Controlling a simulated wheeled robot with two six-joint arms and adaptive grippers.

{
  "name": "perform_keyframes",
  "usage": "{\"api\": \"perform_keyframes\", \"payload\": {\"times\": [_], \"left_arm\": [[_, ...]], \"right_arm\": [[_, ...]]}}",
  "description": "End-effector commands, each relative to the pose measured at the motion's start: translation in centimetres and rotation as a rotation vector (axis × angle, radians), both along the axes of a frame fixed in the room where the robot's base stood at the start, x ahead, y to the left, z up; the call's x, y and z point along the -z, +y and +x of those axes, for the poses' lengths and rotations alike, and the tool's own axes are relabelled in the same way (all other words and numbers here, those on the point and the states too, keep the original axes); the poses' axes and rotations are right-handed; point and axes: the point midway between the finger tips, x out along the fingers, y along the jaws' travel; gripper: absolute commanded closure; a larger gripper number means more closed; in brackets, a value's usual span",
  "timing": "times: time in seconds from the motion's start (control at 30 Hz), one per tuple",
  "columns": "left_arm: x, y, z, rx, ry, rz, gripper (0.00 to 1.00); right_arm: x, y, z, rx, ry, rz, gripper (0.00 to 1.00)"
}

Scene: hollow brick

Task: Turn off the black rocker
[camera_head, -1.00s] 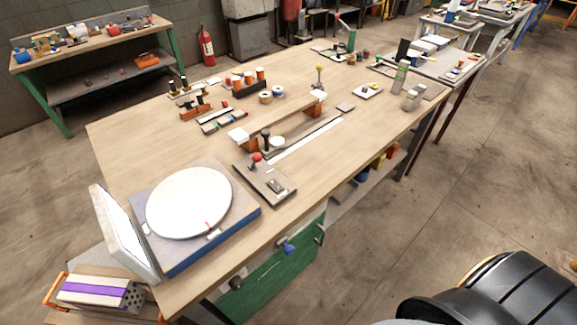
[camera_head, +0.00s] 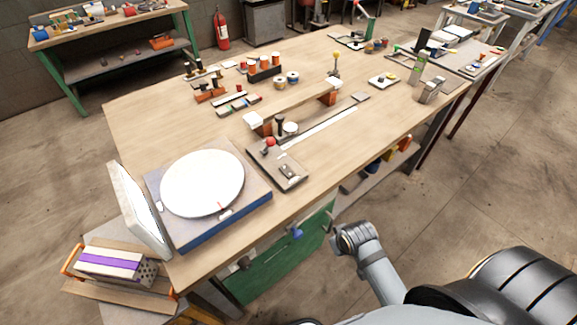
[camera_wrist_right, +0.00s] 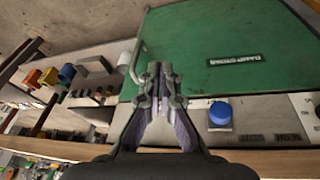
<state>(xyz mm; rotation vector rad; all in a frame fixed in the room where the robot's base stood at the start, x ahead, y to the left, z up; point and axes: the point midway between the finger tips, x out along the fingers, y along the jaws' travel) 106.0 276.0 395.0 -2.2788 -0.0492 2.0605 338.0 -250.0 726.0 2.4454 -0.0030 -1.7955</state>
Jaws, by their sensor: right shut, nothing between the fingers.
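A small dark switch (camera_head: 289,173), possibly the black rocker, is on a grey plate (camera_head: 264,157) at the front edge of the wooden table; it is too small to tell its position. A red knob (camera_head: 270,142) stands on the same plate. My right gripper (camera_wrist_right: 160,72) is shut and empty in the right wrist view, in front of a green cabinet panel (camera_wrist_right: 215,50). A blue knob (camera_wrist_right: 220,113) is to its right on a grey strip. In the head view my right arm reaches the space in front of the table; its fingers cannot be made out. My left gripper is not in view.
The wooden table (camera_head: 160,126) carries a white round disc (camera_head: 202,183) on a blue-sided base, and a bridge-like bar (camera_head: 298,103). The green cabinet (camera_head: 275,262) and a blue knob (camera_head: 295,234) are below the front edge. Floor space in front is clear.

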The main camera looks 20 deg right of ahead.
Motion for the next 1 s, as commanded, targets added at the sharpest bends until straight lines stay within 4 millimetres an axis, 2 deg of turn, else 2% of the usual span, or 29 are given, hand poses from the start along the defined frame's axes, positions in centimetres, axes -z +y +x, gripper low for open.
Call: {"api": "perform_keyframes", "payload": {"times": [0.03,0.1,0.2,0.3,0.4,0.5,0.57,0.87,1.0], "left_arm": [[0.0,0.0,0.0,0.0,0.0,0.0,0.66],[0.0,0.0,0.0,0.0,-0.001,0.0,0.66],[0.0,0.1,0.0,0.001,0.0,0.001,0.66],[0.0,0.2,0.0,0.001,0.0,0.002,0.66],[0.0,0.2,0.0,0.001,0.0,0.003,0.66],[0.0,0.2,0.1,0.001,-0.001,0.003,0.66],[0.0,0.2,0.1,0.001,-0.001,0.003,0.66],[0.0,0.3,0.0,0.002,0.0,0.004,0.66],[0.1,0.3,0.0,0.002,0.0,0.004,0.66]], "right_arm": [[-4.0,0.4,1.4,-0.021,-0.057,0.007,1.0],[-9.0,1.2,4.0,-0.071,-0.156,0.035,1.0],[-14.4,2.6,8.1,-0.158,-0.307,0.086,1.0],[-18.6,3.8,11.7,-0.232,-0.437,0.139,1.0],[-21.8,4.6,14.1,-0.28,-0.528,0.179,1.0],[-23.4,5.0,15.2,-0.302,-0.572,0.202,1.0],[-23.7,5.1,15.3,-0.306,-0.58,0.208,1.0],[-23.5,5.1,15.4,-0.303,-0.58,0.21,1.0],[-22.8,5.3,16.3,-0.298,-0.582,0.212,1.0]]}}
